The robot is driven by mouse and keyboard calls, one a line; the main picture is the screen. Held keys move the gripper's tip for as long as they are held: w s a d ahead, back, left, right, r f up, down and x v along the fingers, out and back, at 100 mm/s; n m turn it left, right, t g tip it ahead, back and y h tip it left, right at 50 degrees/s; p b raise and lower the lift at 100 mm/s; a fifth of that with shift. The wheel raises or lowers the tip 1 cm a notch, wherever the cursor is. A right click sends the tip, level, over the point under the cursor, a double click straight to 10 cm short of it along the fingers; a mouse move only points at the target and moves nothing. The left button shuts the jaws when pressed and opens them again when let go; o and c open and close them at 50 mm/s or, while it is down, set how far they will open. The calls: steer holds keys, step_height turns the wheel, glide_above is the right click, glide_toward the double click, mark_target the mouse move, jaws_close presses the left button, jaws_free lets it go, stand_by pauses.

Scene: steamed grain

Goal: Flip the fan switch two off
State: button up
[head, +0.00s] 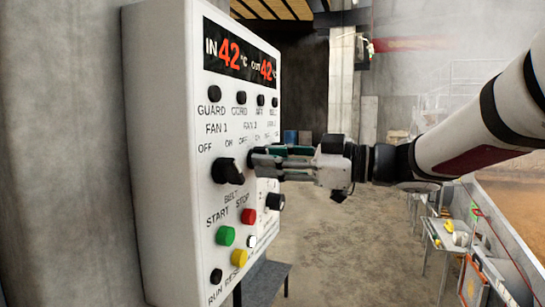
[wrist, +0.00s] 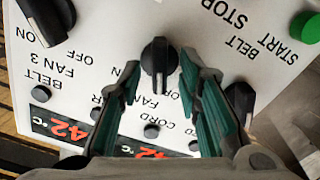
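The fan two switch is a black rotary knob (wrist: 158,57) on the white control panel (head: 158,120). In the wrist view, which shows the panel upside down, its white mark runs nearly straight up and down the picture. The knob stands between my gripper's (wrist: 158,80) spread fingertips, with gaps on both sides. In the head view my gripper (head: 262,160) reaches the panel from the right and largely hides this knob. Its OFF and ON labels are partly covered in the wrist view.
The fan one knob (head: 228,170) is close beside my fingers. The fan 3 knob (wrist: 45,15) is on the other side. Green (head: 225,236), red (head: 248,216) and yellow (head: 239,258) buttons sit below. A dark bench (head: 264,282) stands under the panel.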

steer(key=shift+w+a, duration=0.1)
steer(key=shift+a, duration=0.15)
jaws_close()
steer(key=shift+f+n+b, duration=0.1)
steer(key=shift+n+b, duration=0.2)
steer(key=shift+n, duration=1.2)
jaws_free()
